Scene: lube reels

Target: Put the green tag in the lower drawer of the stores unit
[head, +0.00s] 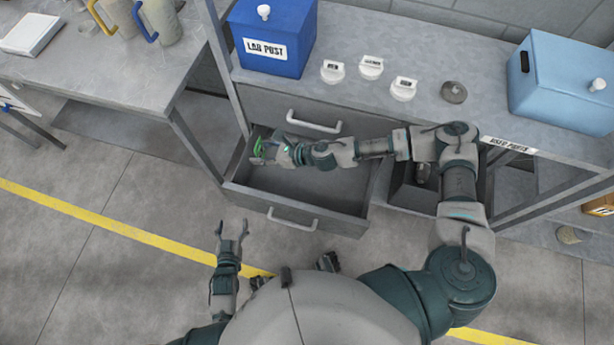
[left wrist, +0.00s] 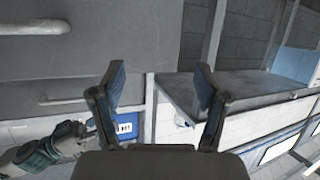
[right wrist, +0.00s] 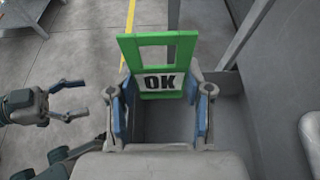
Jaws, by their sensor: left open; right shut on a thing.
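The green tag (right wrist: 158,62), a frame with a white panel marked OK, is held between the fingers of my right gripper (right wrist: 160,105). In the head view the tag (head: 258,147) and my right gripper (head: 265,152) are over the left part of the open lower drawer (head: 330,224). The drawer is pulled out of the stores unit (head: 285,105), and its visible floor looks bare. The drawer's inside also shows below the tag in the right wrist view (right wrist: 170,124). My left gripper (head: 233,228) is open and empty, in front of the drawer over the floor.
The upper drawer with its handle (head: 314,123) is shut above. A blue LAB POST box (head: 272,60), several white round items (head: 370,67) and a light blue box (head: 562,80) stand on the unit's top. A bench with mugs (head: 160,22) is at left.

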